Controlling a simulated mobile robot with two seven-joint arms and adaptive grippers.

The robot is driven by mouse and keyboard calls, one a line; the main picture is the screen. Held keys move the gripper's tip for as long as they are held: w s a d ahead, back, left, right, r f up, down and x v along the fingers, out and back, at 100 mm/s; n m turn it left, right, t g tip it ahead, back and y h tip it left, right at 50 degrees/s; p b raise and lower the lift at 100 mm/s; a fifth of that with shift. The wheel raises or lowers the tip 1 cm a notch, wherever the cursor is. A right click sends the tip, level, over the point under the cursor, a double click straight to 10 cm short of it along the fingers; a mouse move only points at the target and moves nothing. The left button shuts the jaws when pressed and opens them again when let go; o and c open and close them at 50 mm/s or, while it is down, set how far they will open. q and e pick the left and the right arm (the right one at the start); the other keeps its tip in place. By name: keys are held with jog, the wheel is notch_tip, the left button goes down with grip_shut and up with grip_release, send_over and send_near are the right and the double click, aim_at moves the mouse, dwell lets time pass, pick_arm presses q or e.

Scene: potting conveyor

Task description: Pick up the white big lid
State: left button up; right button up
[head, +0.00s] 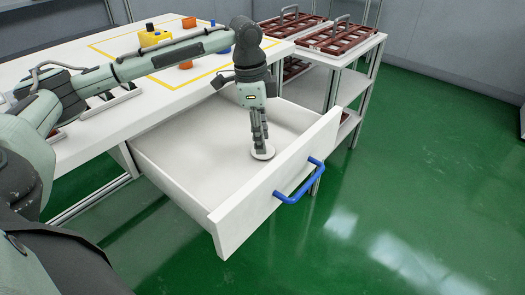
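The white lid (263,154) is a small round disc inside the open white drawer (185,178), close to the drawer's front panel. My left gripper (261,145) points straight down into the drawer, with its fingertips at the top of the lid. The fingers look close together and cover part of the lid. I cannot tell whether they grip it, or whether the lid rests on the drawer floor or is slightly raised. My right gripper is not in view.
The drawer's front panel carries a blue handle (299,181). The white table (110,60) above holds a yellow block (155,37) and several orange and blue parts. A shelf at the back right holds dark red trays (340,38). The green floor at right is clear.

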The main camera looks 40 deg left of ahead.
pick_arm(q)
jog(key=shift+d+f, duration=0.1)
jog(key=shift+f, duration=0.65)
jog(key=shift+c, duration=0.6)
jog(key=c, duration=0.7)
jog(key=shift+r, duration=0.1)
